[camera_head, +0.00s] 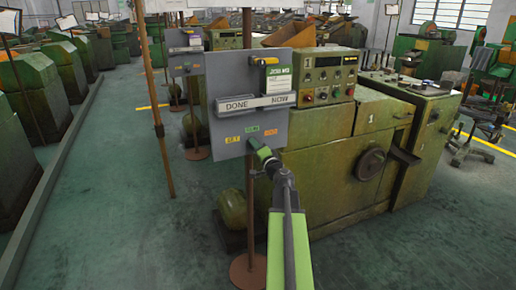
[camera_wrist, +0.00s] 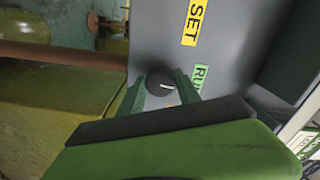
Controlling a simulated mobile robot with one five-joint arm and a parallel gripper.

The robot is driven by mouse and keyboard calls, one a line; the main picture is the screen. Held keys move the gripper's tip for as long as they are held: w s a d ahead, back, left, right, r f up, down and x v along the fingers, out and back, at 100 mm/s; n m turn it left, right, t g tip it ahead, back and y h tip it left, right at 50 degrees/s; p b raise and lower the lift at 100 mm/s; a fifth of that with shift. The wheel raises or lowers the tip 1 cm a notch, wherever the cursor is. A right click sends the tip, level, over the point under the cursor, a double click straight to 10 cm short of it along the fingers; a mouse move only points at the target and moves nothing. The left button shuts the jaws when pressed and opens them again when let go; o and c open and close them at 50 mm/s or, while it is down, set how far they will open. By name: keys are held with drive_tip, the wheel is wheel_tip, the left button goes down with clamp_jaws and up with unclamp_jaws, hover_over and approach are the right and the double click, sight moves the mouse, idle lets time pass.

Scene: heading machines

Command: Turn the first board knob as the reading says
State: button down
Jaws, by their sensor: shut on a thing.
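The grey board (camera_head: 220,75) stands on a brown post, with yellow, green and orange labels along its lower part. My gripper (camera_head: 262,152) is at the board's lower edge, below the green label (camera_head: 252,129). In the wrist view, my gripper (camera_wrist: 158,92) has its dark green jaws on either side of a round black knob (camera_wrist: 154,79), shut on it. The knob's white mark points right in that view, toward the green label reading "RU" (camera_wrist: 201,77). The yellow label reads SET (camera_wrist: 195,20). The head view hides the knob behind my gripper.
A green machine marked 1 (camera_head: 330,165) stands close behind the board; its panel display (camera_head: 328,61) is too small to read. The board carries a DONE/NOW strip (camera_head: 252,107) and a green job card (camera_head: 278,78). A thin brown pole (camera_head: 157,120) stands left.

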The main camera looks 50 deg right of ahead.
drive_tip(key=shift+s+d+r+m, duration=0.1)
drive_tip(key=shift+m, duration=2.5)
drive_tip(key=shift+s+d+m, duration=0.1)
drive_tip(key=shift+m, duration=2.5)
drive_tip(key=c, duration=0.9)
unclamp_jaws()
drive_tip(key=shift+o, duration=0.2)
drive_tip(key=shift+w+a, duration=0.1)
drive_tip(key=shift+a, duration=0.1)
